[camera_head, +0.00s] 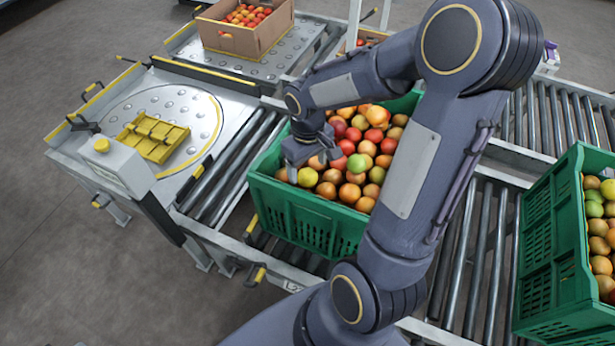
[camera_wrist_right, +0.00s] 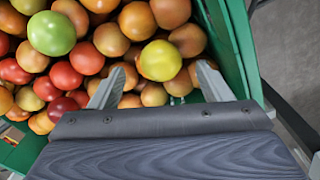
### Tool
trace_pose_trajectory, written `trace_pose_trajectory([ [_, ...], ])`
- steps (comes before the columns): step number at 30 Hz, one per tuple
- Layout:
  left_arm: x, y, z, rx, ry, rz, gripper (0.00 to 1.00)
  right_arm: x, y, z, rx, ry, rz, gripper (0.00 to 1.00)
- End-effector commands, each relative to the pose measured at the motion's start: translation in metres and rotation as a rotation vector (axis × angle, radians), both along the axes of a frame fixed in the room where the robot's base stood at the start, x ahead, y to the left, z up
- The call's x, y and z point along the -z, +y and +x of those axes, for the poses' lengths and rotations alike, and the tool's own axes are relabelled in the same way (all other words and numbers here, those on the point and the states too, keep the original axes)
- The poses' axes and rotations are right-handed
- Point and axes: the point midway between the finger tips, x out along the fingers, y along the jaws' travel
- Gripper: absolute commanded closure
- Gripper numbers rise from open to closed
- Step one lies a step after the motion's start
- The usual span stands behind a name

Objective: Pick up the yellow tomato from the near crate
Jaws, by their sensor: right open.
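The near crate (camera_head: 308,222) is green and full of tomatoes in red, orange, yellow and green. The yellow tomato (camera_head: 307,177) lies on top of the pile near the crate's left front corner. In the right wrist view the yellow tomato (camera_wrist_right: 160,60) shows just beyond the fingertips, between their lines. My right gripper (camera_head: 306,164) is open and empty, pointing down over that corner, close to the yellow tomato. In the wrist view its two fingers (camera_wrist_right: 159,84) are spread apart. Whether they touch any fruit cannot be told. My left gripper is out of view.
A green-yellow tomato (camera_wrist_right: 51,33) lies farther left in the wrist view. The crate wall (camera_wrist_right: 236,45) is close to the right finger. A second green crate (camera_head: 550,275) stands at right on the rollers. A cardboard box (camera_head: 243,38) and a yellow rack (camera_head: 152,137) are at left.

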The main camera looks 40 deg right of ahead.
Motion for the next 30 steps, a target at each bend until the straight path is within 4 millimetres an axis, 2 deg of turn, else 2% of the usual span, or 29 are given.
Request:
trace_pose_trajectory([
  [3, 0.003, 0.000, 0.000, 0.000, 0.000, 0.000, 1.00, 0.021, 0.001, 0.000, 0.001, 0.005, 0.002, 0.28],
  [6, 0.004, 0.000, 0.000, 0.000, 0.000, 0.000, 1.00, 0.029, 0.001, 0.000, 0.000, 0.002, 0.000, 0.28],
  [14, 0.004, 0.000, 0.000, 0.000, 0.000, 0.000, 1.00, 0.032, 0.001, 0.000, 0.001, 0.000, 0.000, 0.28],
  [23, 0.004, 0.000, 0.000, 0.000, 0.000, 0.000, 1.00, 0.031, 0.001, 0.000, 0.001, 0.000, 0.000, 0.65],
  [30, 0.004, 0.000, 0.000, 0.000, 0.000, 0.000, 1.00, 0.031, 0.001, 0.000, 0.000, 0.000, 0.000, 0.65],
])
